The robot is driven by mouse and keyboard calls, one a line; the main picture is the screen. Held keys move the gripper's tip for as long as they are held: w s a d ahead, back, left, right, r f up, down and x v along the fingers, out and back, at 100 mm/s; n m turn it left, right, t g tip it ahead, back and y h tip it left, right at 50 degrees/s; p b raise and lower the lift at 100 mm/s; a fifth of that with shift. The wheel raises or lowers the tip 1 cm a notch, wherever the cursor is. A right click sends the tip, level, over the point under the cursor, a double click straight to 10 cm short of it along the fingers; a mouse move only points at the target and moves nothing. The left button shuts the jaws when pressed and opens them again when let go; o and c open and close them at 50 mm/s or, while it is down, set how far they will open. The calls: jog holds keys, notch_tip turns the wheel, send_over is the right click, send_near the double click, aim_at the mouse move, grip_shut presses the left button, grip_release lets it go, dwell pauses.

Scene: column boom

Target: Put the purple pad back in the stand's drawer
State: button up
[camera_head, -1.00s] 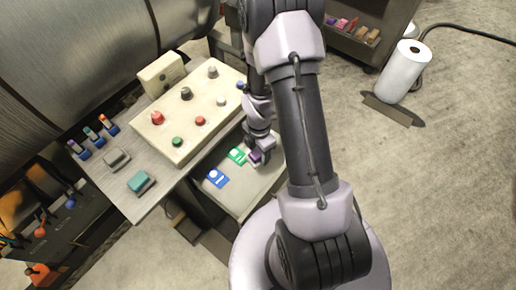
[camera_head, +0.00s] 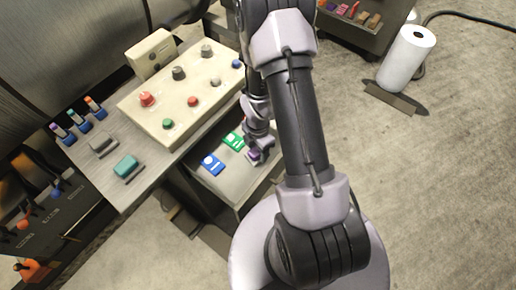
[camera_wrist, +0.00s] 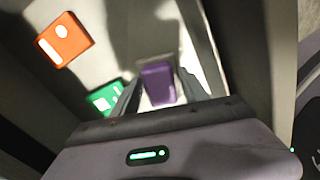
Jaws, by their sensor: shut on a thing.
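The purple pad (camera_wrist: 157,84) is between the two fingers of my gripper (camera_wrist: 160,92) in the wrist view, and my gripper is shut on it. In the head view the pad (camera_head: 253,155) is a small purple patch at my gripper (camera_head: 257,157), mostly hidden by it. The stand's drawer (camera_head: 232,188) is open, and my gripper is over its right part. A blue pad (camera_head: 213,165) and a green pad (camera_head: 234,141) lie in the drawer. I cannot tell whether the purple pad touches the drawer floor.
An orange pad (camera_wrist: 64,40) lies in the drawer in the wrist view. A cream control box (camera_head: 180,100) with several knobs stands on the stand's top, beside a teal block (camera_head: 126,166). A white roll (camera_head: 406,58) stands on the floor at right, where the floor is largely clear.

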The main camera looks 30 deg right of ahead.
jog(key=shift+f, duration=0.15)
jog(key=shift+f+b, duration=0.5)
jog(key=shift+b, duration=0.05)
jog(key=o, duration=1.3)
jog(key=shift+c, duration=0.2)
notch_tip(320, 180, up, 17)
jog(key=p, duration=0.6)
jog(key=shift+r+p, duration=0.2)
jog(key=shift+p, duration=0.15)
